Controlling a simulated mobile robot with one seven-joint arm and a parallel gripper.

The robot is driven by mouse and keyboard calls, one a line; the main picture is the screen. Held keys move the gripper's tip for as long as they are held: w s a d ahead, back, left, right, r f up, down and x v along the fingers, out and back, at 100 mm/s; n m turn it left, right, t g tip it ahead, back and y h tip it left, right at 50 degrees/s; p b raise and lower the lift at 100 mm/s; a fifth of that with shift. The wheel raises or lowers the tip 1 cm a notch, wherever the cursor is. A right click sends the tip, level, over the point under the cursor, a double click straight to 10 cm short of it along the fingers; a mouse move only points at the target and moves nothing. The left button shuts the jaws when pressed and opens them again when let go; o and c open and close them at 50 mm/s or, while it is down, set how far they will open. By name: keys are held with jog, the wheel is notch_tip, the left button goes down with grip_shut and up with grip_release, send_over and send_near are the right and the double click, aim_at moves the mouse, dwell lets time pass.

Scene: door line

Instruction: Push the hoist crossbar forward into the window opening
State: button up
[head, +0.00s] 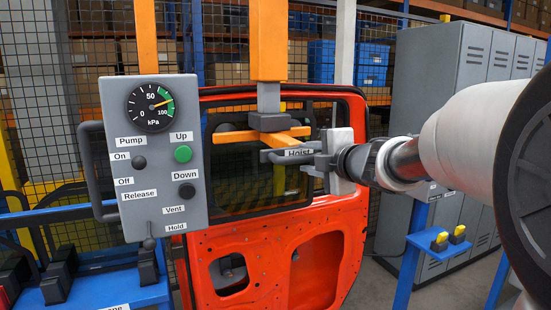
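The hoist crossbar (238,136) is orange and hangs under a dark grey block on the orange hoist column (268,40). In the picture it lies in front of the upper window opening (250,184) of the red-orange door (275,250). I cannot tell how deep it sits relative to the frame. My gripper (318,160) comes in from the right, beside the grey bar labelled "Hoist" (298,153) at the crossbar's right end. Its fingers overlap dark grey parts there, so contact and finger opening are unclear.
A grey control box (165,195) with labelled buttons and a side handle stands in front left. A blue rail with black clamps (60,280) is low left. Grey lockers (455,90) and a blue stand (425,245) are right.

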grip_shut()
jog(key=r+p+x, duration=0.1)
jog(key=x, duration=0.7)
jog(key=r+p+x, duration=0.1)
jog(key=x, duration=0.3)
jog(key=shift+w+a+r+p, duration=0.1)
jog(key=shift+w+r+p, duration=0.15)
jog(key=shift+r+p, duration=0.1)
jog(key=shift+r, duration=0.1)
jog(key=shift+c, duration=2.2)
grip_release()
jog(key=o, duration=0.4)
jog(key=shift+w, duration=0.15)
jog(key=shift+o, duration=0.2)
jog(key=v, duration=1.7)
jog(key=shift+s, duration=0.3)
